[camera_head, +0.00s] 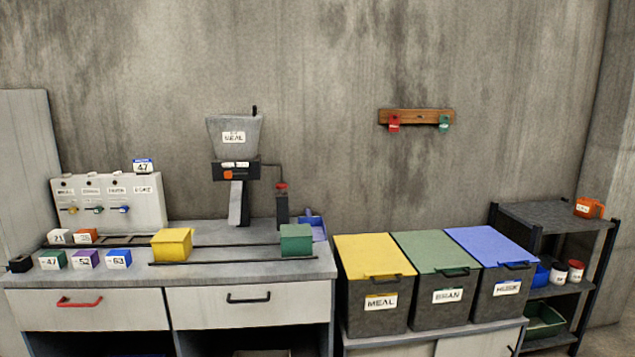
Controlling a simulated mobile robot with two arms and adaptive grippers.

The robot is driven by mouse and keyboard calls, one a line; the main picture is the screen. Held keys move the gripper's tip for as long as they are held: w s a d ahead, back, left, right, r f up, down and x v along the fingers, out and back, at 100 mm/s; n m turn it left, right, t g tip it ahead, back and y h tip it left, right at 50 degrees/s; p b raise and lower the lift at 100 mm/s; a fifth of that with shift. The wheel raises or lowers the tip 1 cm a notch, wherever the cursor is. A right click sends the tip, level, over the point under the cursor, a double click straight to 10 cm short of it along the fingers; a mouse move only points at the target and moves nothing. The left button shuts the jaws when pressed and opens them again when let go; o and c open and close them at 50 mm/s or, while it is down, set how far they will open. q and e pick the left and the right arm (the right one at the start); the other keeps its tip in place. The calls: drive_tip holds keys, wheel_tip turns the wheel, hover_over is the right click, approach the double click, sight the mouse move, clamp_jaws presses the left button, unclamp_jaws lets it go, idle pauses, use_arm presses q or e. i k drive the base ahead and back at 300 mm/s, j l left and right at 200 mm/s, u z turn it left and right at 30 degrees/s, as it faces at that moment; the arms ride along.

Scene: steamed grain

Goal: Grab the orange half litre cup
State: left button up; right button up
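An orange cup (587,208) with a white label stands upright on the top shelf of the dark rack at the far right. Its handle points to the right. Neither of my grippers shows in the head view, and nothing is touching the cup.
The rack (540,215) also holds small tubs and a green tray (545,320) on lower shelves. Left of it stand bins with yellow (373,255), green (433,250) and blue (488,244) lids. A counter (230,273) carries a meal hopper (234,136) and several small boxes.

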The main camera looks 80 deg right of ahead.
sight(585, 208)
drive_tip(key=z, duration=4.3)
drive_tip(key=i+l+z, duration=0.1)
drive_tip(key=i+z, duration=0.35)
drive_tip(key=i, duration=1.35)
drive_tip(key=i+u, duration=0.1)
drive_tip(key=i, duration=0.45)
drive_tip(key=i+l+u, duration=0.15)
drive_tip(key=i, duration=0.4)
drive_tip(key=i+l+u, duration=0.1)
drive_tip(key=i, duration=0.4)
drive_tip(key=i+l+u, duration=0.15)
drive_tip(key=i, duration=0.4)
